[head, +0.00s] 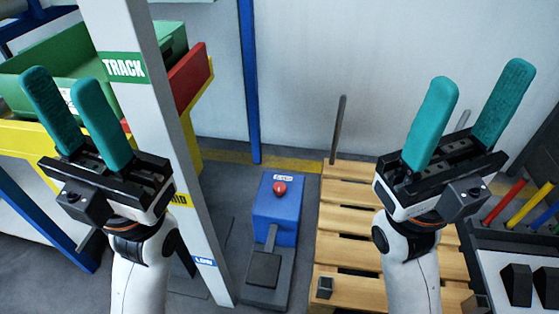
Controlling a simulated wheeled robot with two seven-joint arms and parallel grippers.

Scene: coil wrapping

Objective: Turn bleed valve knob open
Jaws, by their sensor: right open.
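A small red knob (279,188) sits on top of a blue box (273,215) on the floor, near the middle of the head view. It is the only knob I can make out, but I cannot tell for sure that it is the bleed valve knob. My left gripper (62,82) is raised at the left, with its teal fingers apart and nothing between them. My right gripper (480,78) is raised at the right, with its fingers wide apart and empty. Neither gripper touches the blue box or the knob.
A white post (166,120) labelled TRACK stands between my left gripper and the blue box. A wooden pallet (345,222) lies right of the box. Green and red bins (188,78) are at left. A console with coloured handles (527,205) is at far right.

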